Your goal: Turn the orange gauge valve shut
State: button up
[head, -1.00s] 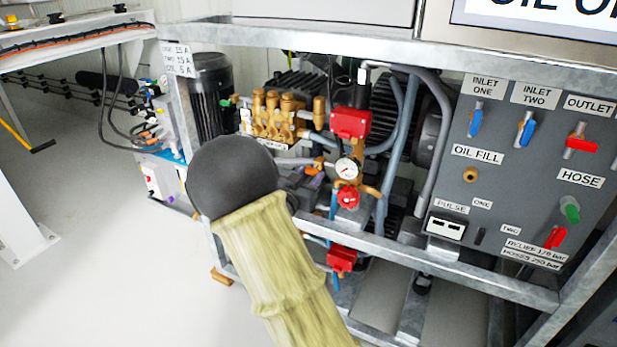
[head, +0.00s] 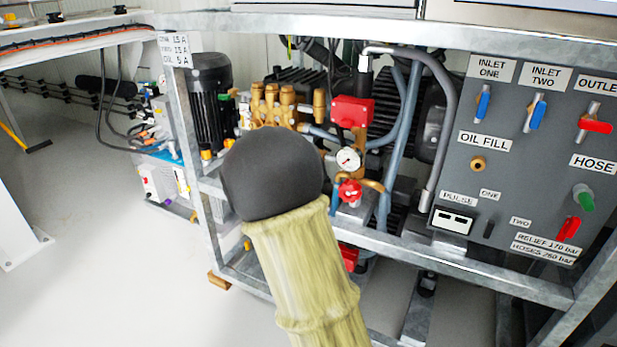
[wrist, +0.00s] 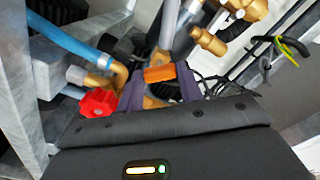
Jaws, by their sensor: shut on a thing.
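The orange gauge valve handle (wrist: 160,73) shows in the wrist view as a small flat orange block on brass pipework. My gripper (wrist: 161,86) has its two dark purple fingers on either side of the handle and is shut on it. In the head view my black wrist and pale sleeved arm cover the gripper and the handle. The round white pressure gauge (head: 348,159) shows in the head view, just right of my wrist.
A red knob (head: 350,190) sits below the gauge; it is close left of my fingers in the wrist view (wrist: 98,102). A blue hose (wrist: 70,40) and brass fittings (wrist: 208,40) crowd around. Frame rails (head: 430,262) and the valve panel (head: 520,150) bound the pump bay.

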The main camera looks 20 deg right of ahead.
jog(key=m+b, duration=0.7)
jog(key=m, duration=0.1)
jog(key=shift+f+m+b, duration=0.15)
jog(key=shift+m+b, duration=0.15)
dwell(0.3)
jog(key=o, duration=1)
jog(key=shift+s+a, duration=0.1)
jog(key=p+v, duration=0.6)
jog(key=v, duration=1.1)
jog(key=shift+s+a, duration=0.1)
